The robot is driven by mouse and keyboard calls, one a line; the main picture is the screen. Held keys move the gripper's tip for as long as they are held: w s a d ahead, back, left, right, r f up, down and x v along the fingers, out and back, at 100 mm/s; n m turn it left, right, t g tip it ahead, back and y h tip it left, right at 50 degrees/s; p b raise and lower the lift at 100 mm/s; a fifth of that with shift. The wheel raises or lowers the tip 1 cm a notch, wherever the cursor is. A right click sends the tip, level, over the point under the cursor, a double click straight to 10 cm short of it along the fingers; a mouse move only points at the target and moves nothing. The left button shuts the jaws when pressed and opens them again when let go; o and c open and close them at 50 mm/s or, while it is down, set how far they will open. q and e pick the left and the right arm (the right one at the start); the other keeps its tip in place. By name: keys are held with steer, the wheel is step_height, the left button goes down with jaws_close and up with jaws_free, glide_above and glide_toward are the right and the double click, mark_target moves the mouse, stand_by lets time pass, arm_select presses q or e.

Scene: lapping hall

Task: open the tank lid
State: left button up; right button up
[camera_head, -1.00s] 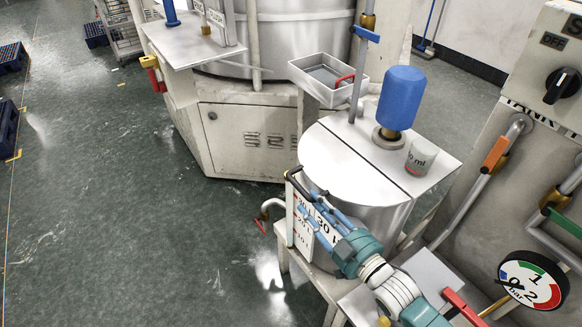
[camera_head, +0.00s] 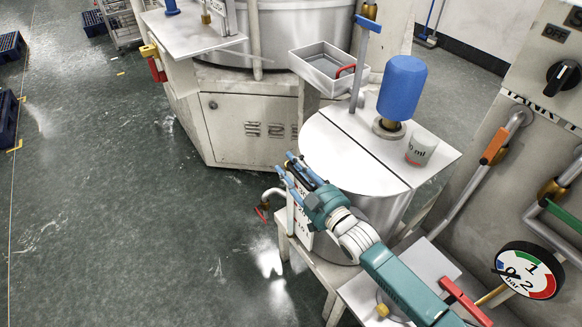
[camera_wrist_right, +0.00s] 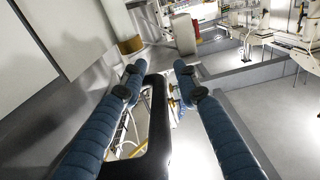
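The tank (camera_head: 378,212) is a silver cylinder on a pale stand, right of centre in the head view. Its pale, half-round lid (camera_head: 345,157) lies flat and closed against the fixed rear plate. My right gripper (camera_head: 287,166) is at the lid's front left edge, its blue fingers pointing to the upper left. In the right wrist view, the black bar handle (camera_wrist_right: 156,120) stands between the two open fingers, with a visible gap on both sides. In the head view the gripper largely hides this handle. My left gripper is not in view.
A blue motor-like cylinder (camera_head: 402,88) and a beaker (camera_head: 421,149) stand on the rear plate. A post and a grey tray (camera_head: 327,70) are behind the lid. A control panel with a gauge (camera_head: 529,270) is at right.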

steer(key=shift+c, duration=0.3)
jaws_close()
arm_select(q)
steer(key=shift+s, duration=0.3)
